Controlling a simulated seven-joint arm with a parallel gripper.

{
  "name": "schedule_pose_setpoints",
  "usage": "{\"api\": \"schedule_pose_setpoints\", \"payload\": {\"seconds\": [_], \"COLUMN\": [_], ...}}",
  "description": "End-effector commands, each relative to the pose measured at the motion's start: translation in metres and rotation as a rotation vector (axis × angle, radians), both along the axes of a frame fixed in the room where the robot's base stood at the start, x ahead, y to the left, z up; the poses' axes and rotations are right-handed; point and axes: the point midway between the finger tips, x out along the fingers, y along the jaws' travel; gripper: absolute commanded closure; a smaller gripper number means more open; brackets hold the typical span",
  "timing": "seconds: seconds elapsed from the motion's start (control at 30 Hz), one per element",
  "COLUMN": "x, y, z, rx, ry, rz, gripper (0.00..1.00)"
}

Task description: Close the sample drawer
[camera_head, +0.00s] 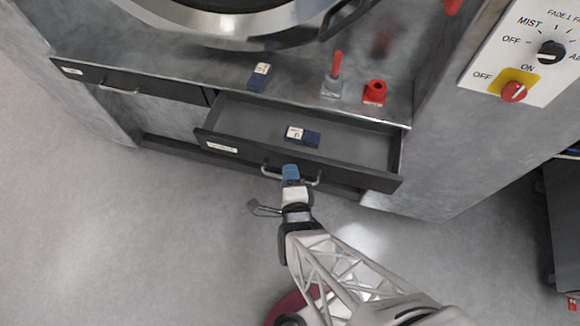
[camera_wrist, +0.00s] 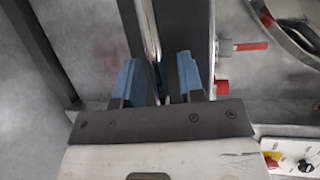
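The sample drawer (camera_head: 365,178) is a dark drawer under the washer's counter, on the right, pulled open. A blue block with a white label (camera_head: 303,136) lies inside it. The drawer's metal handle (camera_head: 270,173) is on its front face. My gripper (camera_head: 290,170) is at the middle of this handle and hides part of it. In the wrist view, my gripper (camera_wrist: 160,75) has its two blue fingers apart. The handle bar (camera_wrist: 150,30) and the dark drawer front (camera_wrist: 185,25) show just beyond the fingertips. I cannot tell whether the fingers touch the handle.
A second drawer (camera_head: 130,82) to the left is shut. On the counter are another blue block (camera_head: 259,77), a grey fitting with a red lever (camera_head: 332,85) and a red fitting (camera_head: 374,92). A control panel (camera_head: 535,50) is at upper right. The floor (camera_head: 130,230) at left is clear.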

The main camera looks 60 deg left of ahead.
Motion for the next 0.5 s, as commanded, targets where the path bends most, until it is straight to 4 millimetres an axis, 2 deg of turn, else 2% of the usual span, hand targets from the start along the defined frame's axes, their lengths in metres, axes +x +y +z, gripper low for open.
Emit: {"api": "schedule_pose_setpoints", "payload": {"seconds": [0.03,0.2,0.5], "x": [0.0000,0.0000,0.0001], "y": [0.0000,-0.0001,0.0001], "z": [0.0000,0.0000,0.0001], "rx": [0.000,0.000,0.000], "ry": [0.000,0.000,0.000], "rz": [0.000,0.000,0.000], "gripper": [0.73,0.99,1.00]}}
